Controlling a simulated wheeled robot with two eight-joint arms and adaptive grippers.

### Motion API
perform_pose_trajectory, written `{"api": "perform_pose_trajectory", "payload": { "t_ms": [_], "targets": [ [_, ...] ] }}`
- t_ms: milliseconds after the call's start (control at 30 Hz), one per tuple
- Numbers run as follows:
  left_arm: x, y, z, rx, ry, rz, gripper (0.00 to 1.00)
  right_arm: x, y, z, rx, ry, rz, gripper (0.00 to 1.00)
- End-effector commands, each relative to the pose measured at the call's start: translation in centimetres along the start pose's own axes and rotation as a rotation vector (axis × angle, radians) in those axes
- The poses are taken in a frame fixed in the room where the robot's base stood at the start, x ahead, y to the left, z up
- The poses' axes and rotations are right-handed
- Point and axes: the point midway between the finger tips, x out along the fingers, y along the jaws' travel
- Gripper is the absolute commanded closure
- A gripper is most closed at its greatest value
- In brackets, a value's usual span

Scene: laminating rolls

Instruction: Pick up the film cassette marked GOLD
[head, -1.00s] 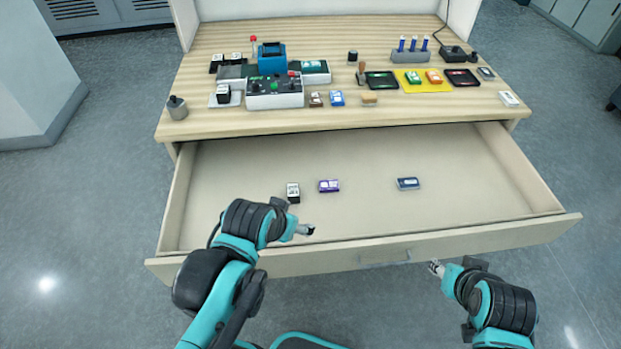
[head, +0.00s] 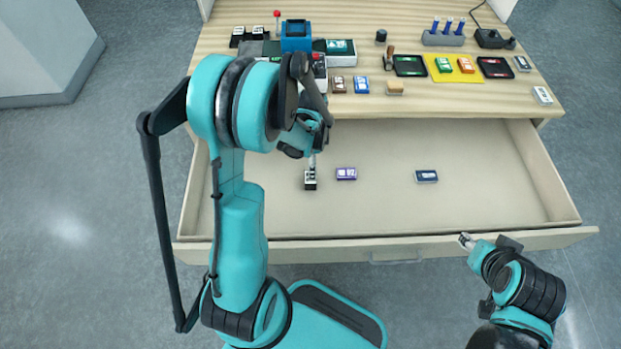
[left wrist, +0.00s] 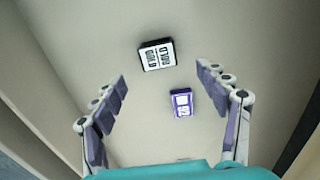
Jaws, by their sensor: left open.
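My left gripper (left wrist: 162,85) is open and empty above the drawer floor. In its wrist view the cassette appears just beyond the fingertips, between their lines. Whether the fingers are level with it I cannot tell. My right gripper (head: 466,240) is at the drawer's front edge, small in view; its jaws are unclear.
A purple cassette (head: 346,174) lies close to the right of the GOLD one, also visible in the left wrist view (left wrist: 184,102). A dark blue case (head: 426,177) lies farther right in the drawer (head: 500,205). The tabletop behind holds several trays, cassettes and devices.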

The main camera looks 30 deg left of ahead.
Motion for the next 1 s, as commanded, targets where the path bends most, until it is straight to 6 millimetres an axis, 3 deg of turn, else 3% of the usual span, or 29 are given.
{"api": "perform_pose_trajectory", "payload": {
  "t_ms": [500,767,1000],
  "targets": [
    [6.8,0.2,0.3,-0.001,0.000,-0.001,0.26,3.0,0.0,2.1,0.000,0.000,0.000,0.60],
    [7.0,0.3,0.3,-0.001,0.001,-0.001,0.26,2.9,0.0,2.1,0.000,0.000,0.000,0.60],
    [7.0,0.3,0.3,-0.001,0.001,-0.001,0.82,2.9,0.0,2.1,0.000,0.000,0.000,0.60]
  ]
}}
